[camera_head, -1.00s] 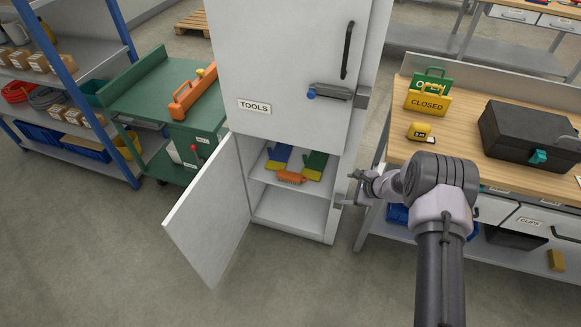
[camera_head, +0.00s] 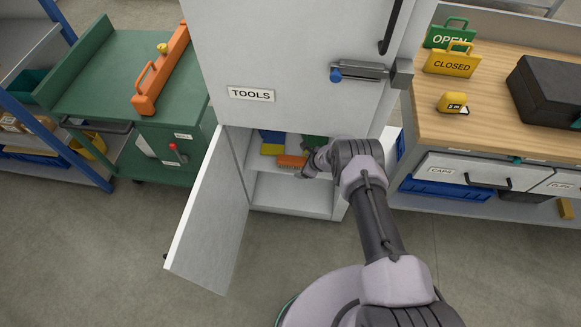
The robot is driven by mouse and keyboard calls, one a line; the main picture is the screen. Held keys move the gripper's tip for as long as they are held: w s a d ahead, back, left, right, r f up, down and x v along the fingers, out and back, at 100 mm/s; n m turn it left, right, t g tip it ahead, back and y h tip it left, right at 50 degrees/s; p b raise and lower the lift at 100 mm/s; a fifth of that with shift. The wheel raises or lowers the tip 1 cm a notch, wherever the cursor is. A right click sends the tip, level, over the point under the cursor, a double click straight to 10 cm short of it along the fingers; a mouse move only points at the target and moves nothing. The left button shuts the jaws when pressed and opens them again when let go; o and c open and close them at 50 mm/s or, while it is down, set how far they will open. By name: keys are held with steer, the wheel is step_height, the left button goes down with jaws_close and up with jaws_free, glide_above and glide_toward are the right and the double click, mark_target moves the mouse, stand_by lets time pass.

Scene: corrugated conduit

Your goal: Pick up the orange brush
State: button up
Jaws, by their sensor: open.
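The orange brush (camera_head: 291,161) lies at the front of the upper shelf inside the open lower part of the white TOOLS cabinet (camera_head: 250,60). Its right end is close to my gripper (camera_head: 304,170), which is open at the shelf's front edge. The fingertips are small and partly hidden by my wrist, so I cannot tell whether they touch the brush. Behind the brush are a blue and yellow item (camera_head: 272,143) on the left and a green item (camera_head: 314,141) on the right, partly hidden by my arm.
The lower cabinet door (camera_head: 209,215) stands open to the left. A workbench (camera_head: 490,115) with OPEN and CLOSED signs, a yellow tape measure and a black case stands at the right. A green cart (camera_head: 110,85) stands at the left. The floor in front is clear.

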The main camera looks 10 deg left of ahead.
mark_target(296, 161)
steer(key=shift+w+a+f+b, duration=0.1)
steer(key=shift+w+a+b, duration=0.55)
steer(key=shift+w+a, duration=0.1)
steer(key=b+x, duration=0.4)
steer(key=b, duration=0.1)
steer(key=shift+w+a+f, duration=0.15)
steer(key=shift+w, duration=0.05)
steer(key=shift+w+a+f+b, duration=0.15)
steer(key=shift+w+a+b, duration=0.1)
steer(key=shift+b, duration=0.35)
steer(key=c, duration=1.7)
